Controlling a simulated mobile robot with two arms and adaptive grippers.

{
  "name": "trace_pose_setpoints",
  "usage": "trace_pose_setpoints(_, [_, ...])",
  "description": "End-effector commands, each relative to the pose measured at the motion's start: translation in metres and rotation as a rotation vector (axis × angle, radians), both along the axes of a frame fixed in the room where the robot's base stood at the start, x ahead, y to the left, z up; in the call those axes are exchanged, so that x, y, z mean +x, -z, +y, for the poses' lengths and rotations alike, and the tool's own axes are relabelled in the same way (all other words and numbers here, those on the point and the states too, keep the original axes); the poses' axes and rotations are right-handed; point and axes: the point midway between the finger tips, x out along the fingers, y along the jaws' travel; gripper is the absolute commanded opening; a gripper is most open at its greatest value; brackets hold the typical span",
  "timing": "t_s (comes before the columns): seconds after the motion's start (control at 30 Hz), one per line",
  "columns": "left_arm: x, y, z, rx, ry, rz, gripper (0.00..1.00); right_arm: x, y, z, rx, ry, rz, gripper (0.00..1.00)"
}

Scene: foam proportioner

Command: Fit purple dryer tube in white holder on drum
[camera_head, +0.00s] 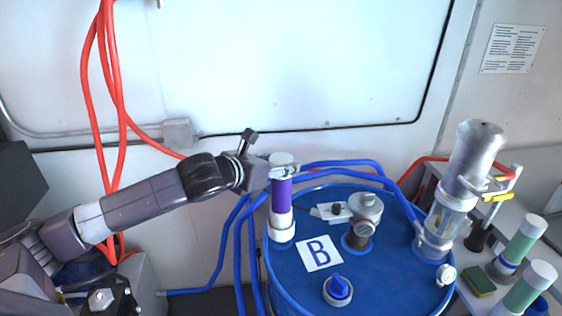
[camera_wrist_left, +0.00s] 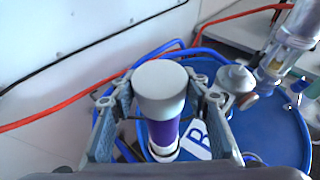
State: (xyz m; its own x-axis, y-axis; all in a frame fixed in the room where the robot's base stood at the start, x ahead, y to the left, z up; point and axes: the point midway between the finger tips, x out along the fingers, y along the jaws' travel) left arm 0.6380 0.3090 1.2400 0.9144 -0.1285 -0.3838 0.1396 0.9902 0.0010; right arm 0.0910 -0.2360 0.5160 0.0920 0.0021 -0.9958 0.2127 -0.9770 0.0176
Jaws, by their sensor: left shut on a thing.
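The purple dryer tube (camera_head: 282,195) has white ends and stands upright over the left rim of the blue drum (camera_head: 385,268). My left gripper (camera_head: 270,172) is shut around its upper part, just under the white cap. In the left wrist view the tube (camera_wrist_left: 162,130) sits between the two fingers of the left gripper (camera_wrist_left: 165,115). The white holder (camera_head: 281,235) is a ring at the tube's lower end on the drum. The lower end appears to be in or right at the holder; how deep it sits cannot be told. My right gripper is not in view.
A grey fitting (camera_head: 362,218) and a blue valve knob (camera_head: 337,288) stand on the drum beside a "B" label (camera_head: 319,254). A clear and silver cylinder (camera_head: 460,185) stands at the right. Blue hoses (camera_head: 330,166) run behind the drum.

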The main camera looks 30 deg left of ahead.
Motion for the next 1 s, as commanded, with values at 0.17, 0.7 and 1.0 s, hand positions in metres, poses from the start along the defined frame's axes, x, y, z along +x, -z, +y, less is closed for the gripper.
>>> trace_pose_setpoints(0.17, [0.0,-0.002,0.0,0.0,0.0,-0.004,0.0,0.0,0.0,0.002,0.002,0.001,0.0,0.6])
trace_pose_setpoints(0.7, [0.0,0.006,0.0,-0.001,0.001,-0.004,0.0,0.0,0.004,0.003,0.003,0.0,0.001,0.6])
trace_pose_setpoints(1.0, [0.0,0.009,0.0,-0.001,0.0,-0.004,0.5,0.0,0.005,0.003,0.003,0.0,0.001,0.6])
